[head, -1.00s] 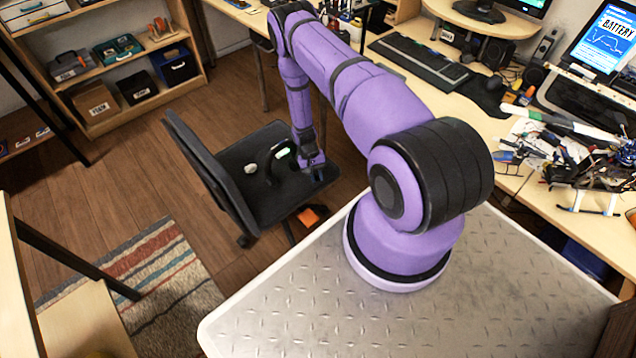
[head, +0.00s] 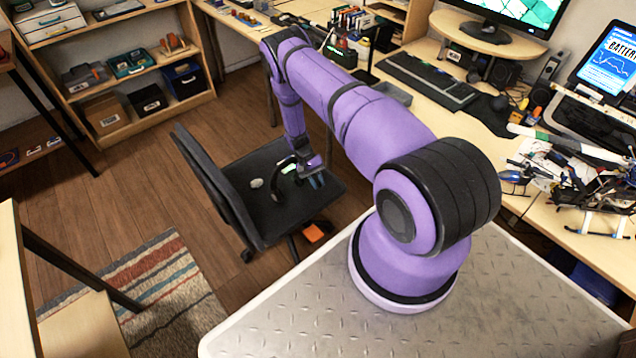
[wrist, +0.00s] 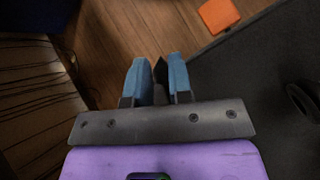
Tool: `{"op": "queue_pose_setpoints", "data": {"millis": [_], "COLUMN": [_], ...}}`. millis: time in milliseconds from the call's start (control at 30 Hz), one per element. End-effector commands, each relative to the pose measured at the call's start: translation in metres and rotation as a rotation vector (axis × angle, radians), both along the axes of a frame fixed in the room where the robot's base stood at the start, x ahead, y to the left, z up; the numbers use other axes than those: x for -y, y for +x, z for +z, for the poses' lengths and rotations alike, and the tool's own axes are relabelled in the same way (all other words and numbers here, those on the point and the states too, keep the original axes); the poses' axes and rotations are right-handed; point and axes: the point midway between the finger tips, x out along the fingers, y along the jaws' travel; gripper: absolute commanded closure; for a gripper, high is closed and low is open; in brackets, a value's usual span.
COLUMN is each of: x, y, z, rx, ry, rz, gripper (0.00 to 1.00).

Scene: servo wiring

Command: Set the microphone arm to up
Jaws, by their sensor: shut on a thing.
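A dark headset (head: 276,180) lies on the seat of the black office chair, with a light grey patch at its left end and a glowing green-white patch near my gripper. My gripper (head: 316,181) is at the right side of the headset, over the seat. In the wrist view my gripper's two blue fingers (wrist: 158,75) are close together, with a thin dark pointed piece (wrist: 160,74) between them. It looks like the microphone arm, but its angle is hard to tell. A black rounded part (wrist: 302,98), likely of the headset, shows at the right edge.
The chair backrest (head: 215,190) stands left of the headset. The desk (head: 470,125) with a keyboard and tools runs along the right. An orange object (head: 316,232) lies below the seat's front edge. Open wood floor (head: 120,190) is at left.

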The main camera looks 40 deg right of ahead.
Motion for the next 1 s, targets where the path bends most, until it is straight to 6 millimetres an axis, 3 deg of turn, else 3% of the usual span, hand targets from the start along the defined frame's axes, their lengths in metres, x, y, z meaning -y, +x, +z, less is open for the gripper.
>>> {"op": "queue_pose_setpoints", "data": {"millis": [67,100,200,567,1000], "x": [0.000,0.000,0.000,0.000,0.003], "y": [0.000,0.000,0.000,0.003,0.052], "z": [0.000,0.000,0.000,0.003,0.057], "rx": [0.000,0.000,0.000,0.002,0.003], "ry": [0.000,0.000,0.000,0.000,-0.001], "rz": [0.000,0.000,0.000,0.000,0.000], "gripper": [1.00,0.76,0.54,0.54,0.54]}}
